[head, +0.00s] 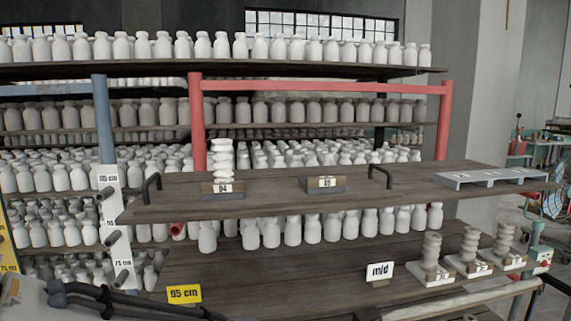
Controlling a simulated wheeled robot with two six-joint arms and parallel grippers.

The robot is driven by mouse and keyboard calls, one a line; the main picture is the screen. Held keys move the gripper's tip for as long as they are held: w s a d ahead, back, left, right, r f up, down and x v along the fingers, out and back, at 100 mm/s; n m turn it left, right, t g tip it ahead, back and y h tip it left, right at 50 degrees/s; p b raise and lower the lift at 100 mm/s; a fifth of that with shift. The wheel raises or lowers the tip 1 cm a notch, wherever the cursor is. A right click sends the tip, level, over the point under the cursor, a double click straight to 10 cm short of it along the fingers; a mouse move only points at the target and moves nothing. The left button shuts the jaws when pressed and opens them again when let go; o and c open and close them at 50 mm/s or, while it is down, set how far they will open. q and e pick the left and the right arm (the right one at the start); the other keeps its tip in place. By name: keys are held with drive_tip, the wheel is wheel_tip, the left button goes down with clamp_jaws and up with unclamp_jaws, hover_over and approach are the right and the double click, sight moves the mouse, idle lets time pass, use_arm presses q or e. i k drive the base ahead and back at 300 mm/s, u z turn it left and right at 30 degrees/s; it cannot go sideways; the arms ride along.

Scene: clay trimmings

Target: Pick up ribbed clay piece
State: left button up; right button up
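Several ribbed clay pieces are in the head view. A pale, nearly white one (223,160) stands upright on a small dark block labelled 04, on the upper wooden shelf. Three grey-brown ones stand on white numbered bases at the lower right: a left one (431,250), a middle one (469,245) and a right one (503,239). Which one the task means cannot be told. Dark arm parts, seemingly mine, show along the bottom edge. I cannot make out the fingertips of either gripper. No gripper is seen at any ribbed piece.
The upper shelf (420,192) has two black handles, an empty block labelled 05 (325,184) and a grey slotted rack (490,177). The lower board (290,272) bears a yellow 95 cm sign (184,294) and a white sign (379,271). Racks of white bottles stand behind.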

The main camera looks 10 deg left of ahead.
sight(222, 148)
drive_tip(key=z, duration=0.2)
drive_tip(key=i, duration=0.8)
drive_tip(key=u, duration=1.4)
